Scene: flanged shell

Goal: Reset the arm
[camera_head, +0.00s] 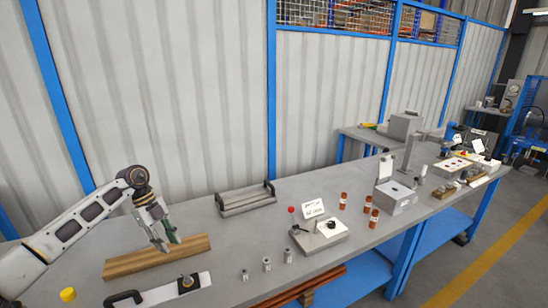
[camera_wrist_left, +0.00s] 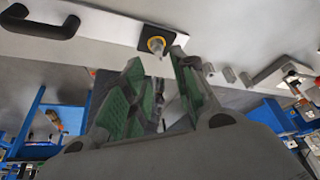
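My left gripper (camera_head: 166,238) hangs fingers-down over the left part of the workbench, just above or beside a long brown wooden block (camera_head: 130,265); I cannot tell if it touches the block. In the left wrist view its two green-padded fingers (camera_wrist_left: 160,95) stand apart with nothing visible between them. A white plate (camera_head: 160,293) with a black handle lies in front of the block; its dark square with a yellow-ringed metal knob (camera_wrist_left: 157,45) shows beyond the fingers in the wrist view. My right gripper is in neither view.
Small metal cylinders (camera_head: 267,264) stand right of the plate. A grey tray (camera_head: 246,203) with black handles lies behind. A device with a red-knobbed lever (camera_head: 320,240) and orange-brown bottles (camera_head: 368,204) stand further right. A corrugated wall (camera_head: 170,90) rises behind the bench.

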